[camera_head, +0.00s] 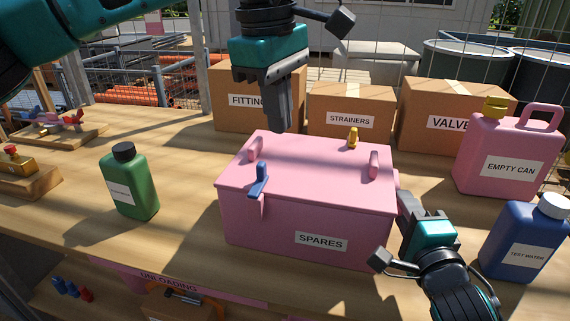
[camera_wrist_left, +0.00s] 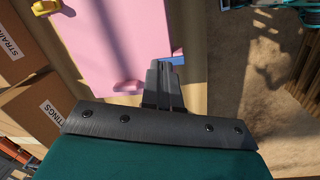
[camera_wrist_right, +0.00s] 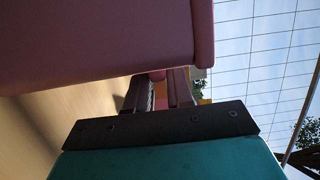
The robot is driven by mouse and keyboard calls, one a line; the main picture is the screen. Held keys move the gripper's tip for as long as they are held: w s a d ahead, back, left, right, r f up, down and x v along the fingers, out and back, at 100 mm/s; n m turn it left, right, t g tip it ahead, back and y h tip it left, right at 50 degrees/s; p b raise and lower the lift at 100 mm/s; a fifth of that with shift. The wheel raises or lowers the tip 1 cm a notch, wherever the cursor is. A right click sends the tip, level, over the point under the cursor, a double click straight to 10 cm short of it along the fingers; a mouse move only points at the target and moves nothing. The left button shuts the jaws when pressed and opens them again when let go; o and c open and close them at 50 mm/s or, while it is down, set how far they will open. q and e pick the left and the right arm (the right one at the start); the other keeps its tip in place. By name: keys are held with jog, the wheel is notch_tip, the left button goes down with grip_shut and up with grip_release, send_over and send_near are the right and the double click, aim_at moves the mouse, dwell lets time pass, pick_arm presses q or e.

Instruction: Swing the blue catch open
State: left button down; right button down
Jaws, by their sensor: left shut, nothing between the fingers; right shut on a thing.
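The pink box (camera_head: 300,228) labelled SPARES stands on the table with its lid (camera_head: 310,160) down. The blue catch (camera_head: 259,180) sits at the lid's front left edge, its lever sticking up at a slant. My left gripper (camera_head: 282,130) is shut and empty, pointing down above the back of the lid, behind the catch. A bit of blue shows past its fingers in the left wrist view (camera_wrist_left: 178,58). My right gripper (camera_head: 404,200) is at the box's right side, shut on a pink part of the box; its fingers (camera_wrist_right: 162,92) largely hide that part.
A yellow catch (camera_head: 353,138) is at the lid's back edge, with pink handles on top. Cardboard boxes (camera_head: 345,104) stand behind. A green bottle (camera_head: 128,182) is left, a pink can (camera_head: 510,135) and blue bottle (camera_head: 522,240) right. The table is clear between green bottle and box.

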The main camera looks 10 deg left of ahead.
pick_arm(q)
jog(key=s+d+m+t+y, duration=0.2)
jog(key=d+m+y, duration=0.1)
jog(key=m, duration=0.3)
jog(key=s+d+f+m+t+y, duration=0.1)
jog(key=s+d+m+t+y, duration=0.1)
jog(key=d+m, duration=0.3)
jog(key=shift+m+t+y, duration=0.3)
jog(key=shift+m+y, duration=0.2)
jog(key=shift+m, duration=0.3)
jog(key=shift+f, duration=0.1)
send_near(268, 176)
jog(key=f, duration=0.1)
jog(key=w+d+f, duration=0.1)
jog(key=f, duration=0.2)
jog(key=shift+w+d+f, duration=0.15)
jog(key=shift+w+d, duration=0.15)
jog(key=shift+w, duration=0.1)
jog(key=shift+w+a, duration=0.15)
jog(key=shift+a, duration=1.65)
